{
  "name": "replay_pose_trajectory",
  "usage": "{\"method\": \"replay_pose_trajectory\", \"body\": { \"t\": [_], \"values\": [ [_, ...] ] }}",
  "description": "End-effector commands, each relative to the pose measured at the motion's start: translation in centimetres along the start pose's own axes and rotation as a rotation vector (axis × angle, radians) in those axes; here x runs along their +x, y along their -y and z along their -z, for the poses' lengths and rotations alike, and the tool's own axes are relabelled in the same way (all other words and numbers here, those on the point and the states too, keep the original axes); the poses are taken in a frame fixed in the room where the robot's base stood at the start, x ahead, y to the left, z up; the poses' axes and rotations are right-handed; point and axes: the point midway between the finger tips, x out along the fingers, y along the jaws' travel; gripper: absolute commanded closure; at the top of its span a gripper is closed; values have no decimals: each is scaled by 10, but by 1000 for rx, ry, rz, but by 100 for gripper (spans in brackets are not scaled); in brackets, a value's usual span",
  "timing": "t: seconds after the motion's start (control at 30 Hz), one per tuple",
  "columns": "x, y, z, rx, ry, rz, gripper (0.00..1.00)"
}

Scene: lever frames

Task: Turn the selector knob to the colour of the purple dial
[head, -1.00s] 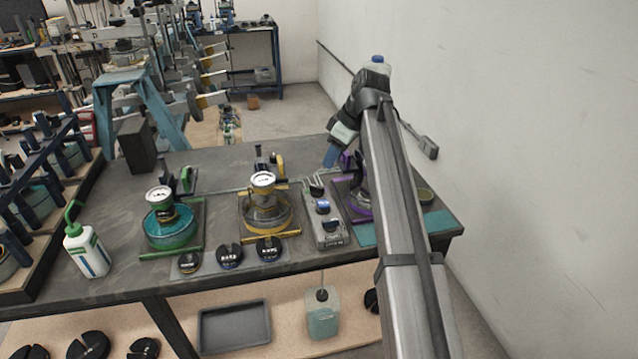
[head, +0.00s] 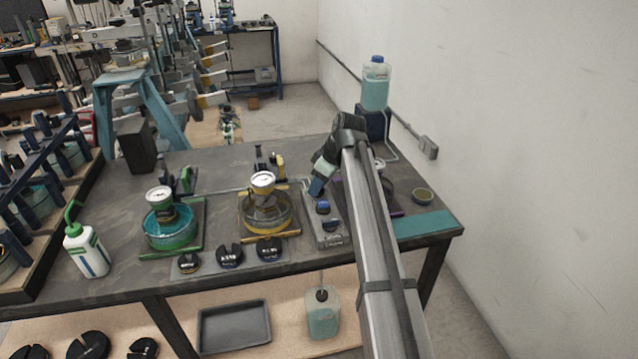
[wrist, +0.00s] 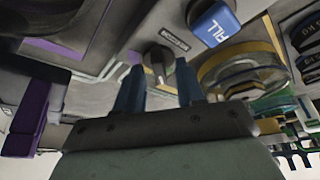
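The selector knob (wrist: 157,58) is dark and round with a pale pointer mark. It sits on a grey panel beside a printed label in the wrist view. My gripper (wrist: 159,68) is open, its two blue fingers apart on either side of the knob in the picture. I cannot tell whether the fingertips reach around it. In the head view my gripper (head: 317,188) is over the far end of the grey control box (head: 331,240) and hides the knob. The purple dial's station is mostly behind my arm; its purple plate edge (wrist: 60,46) shows in the wrist view.
A blue FILL control (wrist: 214,22) is close beside the knob. The yellow dial (head: 263,180) stands left of the box, the green dial (head: 159,195) farther left. Black slotted weights (head: 230,256) lie along the front. A teal-liquid bottle (head: 376,85) stands at the back right.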

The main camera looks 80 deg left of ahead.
Motion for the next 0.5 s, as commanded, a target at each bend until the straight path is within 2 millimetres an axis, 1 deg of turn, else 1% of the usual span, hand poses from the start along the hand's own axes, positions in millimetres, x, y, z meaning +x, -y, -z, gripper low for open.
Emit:
{"method": "replay_pose_trajectory", "body": {
  "t": [0.13,0.17,0.5],
  "values": [
    [0,0,0,0,0,0,62],
    [0,0,0,0,0,0,64],
    [0,0,0,0,0,0,96]
  ]
}}
